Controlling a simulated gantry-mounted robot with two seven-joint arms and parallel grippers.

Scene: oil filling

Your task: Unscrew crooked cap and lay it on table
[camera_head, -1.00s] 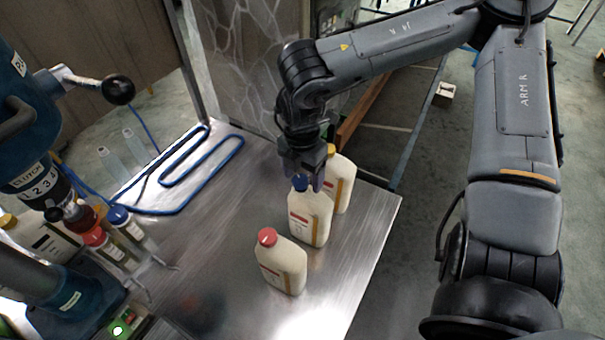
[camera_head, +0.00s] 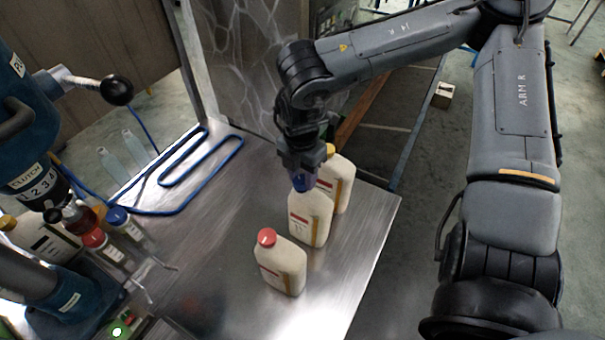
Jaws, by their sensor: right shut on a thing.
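My right gripper (camera_head: 302,178) points down over the middle cream bottle (camera_head: 308,219). It is shut on that bottle's blue cap (camera_head: 303,184), which shows below the fingers at the bottle's top. I cannot tell whether the cap is tilted or clear of the neck. The bottle stands upright on the metal table (camera_head: 225,250). A cream bottle with a red cap (camera_head: 280,266) stands in front of it. Another with a yellow cap (camera_head: 340,180) stands behind, partly hidden by the gripper. My left gripper is out of view.
A teal machine (camera_head: 35,130) with a black-knobbed lever stands at the left. Small bottles, including a blue-capped one (camera_head: 124,222), stand near it. A blue hose (camera_head: 180,209) lies at the back left. The table is clear between the hose and the cream bottles.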

